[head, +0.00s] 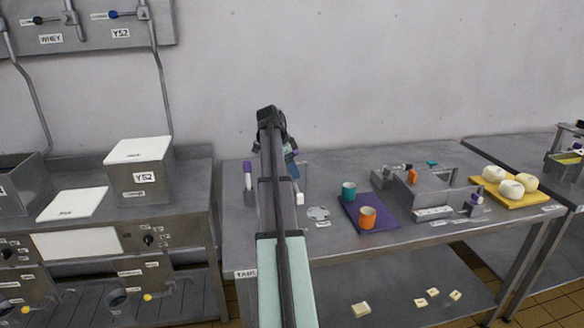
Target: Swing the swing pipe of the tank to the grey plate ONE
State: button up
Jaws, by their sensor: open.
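My arm rises through the middle of the head view and hides much of the left end of the centre table. My gripper (292,176) is beyond the arm, mostly covered by it, open, above that end of the table. A label (245,273) on the table's front edge there seems to read TANK, its end cut by my arm. I cannot make out the tank, its swing pipe or a grey plate marked ONE; they may be behind my arm. A grey upright piece with a purple top (248,182) stands left of the arm. A small white piece (299,198) shows right of it.
A flat grey metal piece (318,213) lies right of the arm. A purple mat (384,223) holds a teal cup (349,190) and an orange cup (367,216). A grey fixture (425,195) and a yellow board (537,197) with pale round pieces are farther right. A Y52 box (140,180) stands left.

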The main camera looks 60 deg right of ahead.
jog(key=shift+c, duration=0.2)
grip_shut()
dwell(0.4)
jog(key=m+y, duration=0.1)
jog(key=m, duration=0.1)
jog(key=shift+w+d+m+g, duration=0.1)
jog(key=shift+m+g, duration=0.2)
jog(key=shift+m, duration=0.1)
jog(key=shift+m+y, duration=0.5)
jog(key=shift+m, duration=1.1)
jog(key=shift+o, duration=0.2)
grip_release()
